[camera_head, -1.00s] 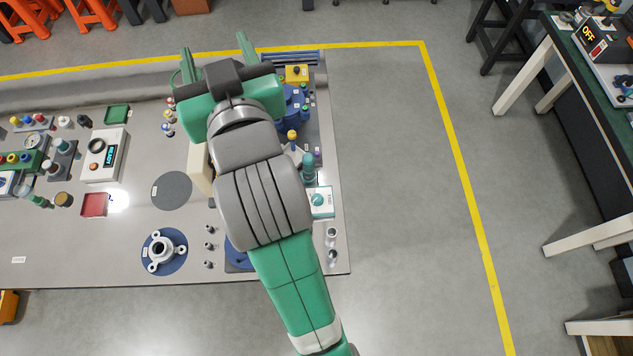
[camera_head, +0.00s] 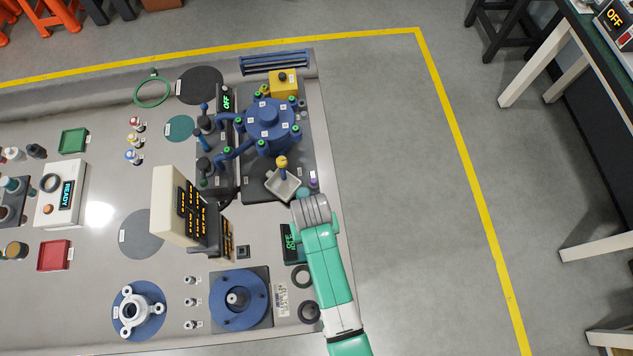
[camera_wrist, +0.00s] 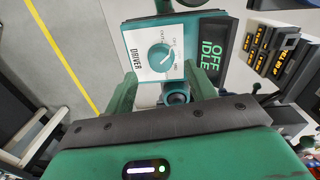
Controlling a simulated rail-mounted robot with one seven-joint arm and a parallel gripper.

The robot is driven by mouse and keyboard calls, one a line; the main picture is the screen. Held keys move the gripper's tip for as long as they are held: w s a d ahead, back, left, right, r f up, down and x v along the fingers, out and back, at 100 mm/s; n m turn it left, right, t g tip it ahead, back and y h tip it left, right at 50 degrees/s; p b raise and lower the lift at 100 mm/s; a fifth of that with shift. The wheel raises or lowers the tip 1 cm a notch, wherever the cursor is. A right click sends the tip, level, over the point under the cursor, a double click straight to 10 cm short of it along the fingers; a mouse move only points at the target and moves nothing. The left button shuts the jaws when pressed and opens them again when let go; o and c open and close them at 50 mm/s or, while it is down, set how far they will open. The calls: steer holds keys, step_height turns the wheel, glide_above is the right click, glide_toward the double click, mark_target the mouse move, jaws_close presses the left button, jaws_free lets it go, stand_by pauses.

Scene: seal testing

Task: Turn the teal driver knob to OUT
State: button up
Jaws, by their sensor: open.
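The teal driver knob (camera_wrist: 162,57) sits on a white plate marked DRIVER on the teal driver box (camera_wrist: 128,28) in the wrist view. Small labels surround the knob; I cannot read for sure which one its pointer faces. The box's display (camera_wrist: 212,50) reads OFF and IDLE. My gripper (camera_wrist: 160,70) is open, with its green fingers apart and the knob showing between and beyond the tips. I cannot tell whether they touch it. In the head view the display (camera_head: 289,243) shows, while my arm hides the knob and gripper.
A blue vessel (camera_head: 268,120) with several clamps stands behind the driver box. A small grey tray (camera_head: 284,186) and yellow-topped lever (camera_head: 281,163) are close to my wrist. A beige display unit (camera_head: 172,205) stands to the left. Floor right of the table is clear.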

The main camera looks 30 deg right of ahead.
step_height(320, 180, down, 5)
steer(key=shift+d+r+b, duration=0.1)
steer(key=shift+r+b, duration=0.05)
steer(key=shift+b, duration=0.2)
steer(key=c, duration=1)
steer(key=shift+o, duration=0.2)
steer(key=shift+r+n+p, duration=0.15)
steer(key=shift+n+p, duration=0.15)
steer(key=shift+p, duration=0.1)
steer(key=shift+n+p, duration=0.75)
steer(key=shift+n, duration=0.25)
steer(key=shift+d+n+p, duration=0.1)
steer(key=shift+n+p, duration=1)
steer(key=shift+n, duration=1.5)
